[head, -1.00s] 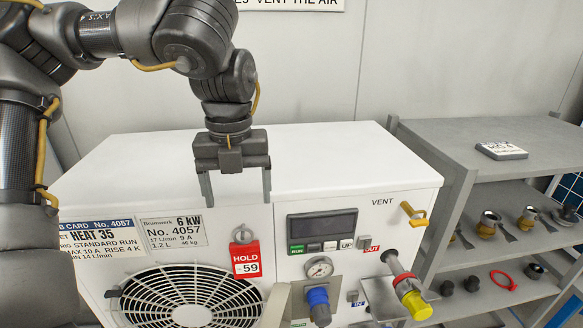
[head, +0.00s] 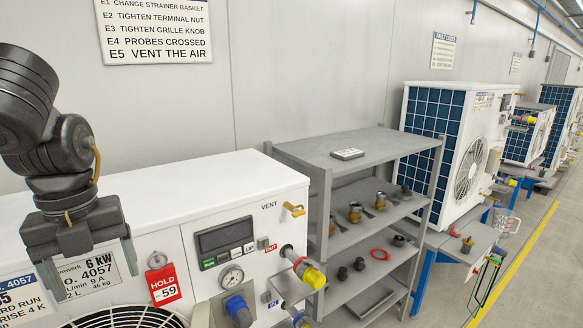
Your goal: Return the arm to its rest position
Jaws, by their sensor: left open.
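My left arm comes in from the left edge. My left gripper (head: 84,262) points down, open and empty, in front of the white pump unit (head: 190,195) near its labels. One finger overlaps the "No. 4057" label (head: 92,272) in the picture; I cannot tell how far apart they are. My right gripper is not in view.
A grey shelf (head: 330,140) with small fittings stands to the right. More units (head: 432,122) line the wall beyond, beside open floor.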

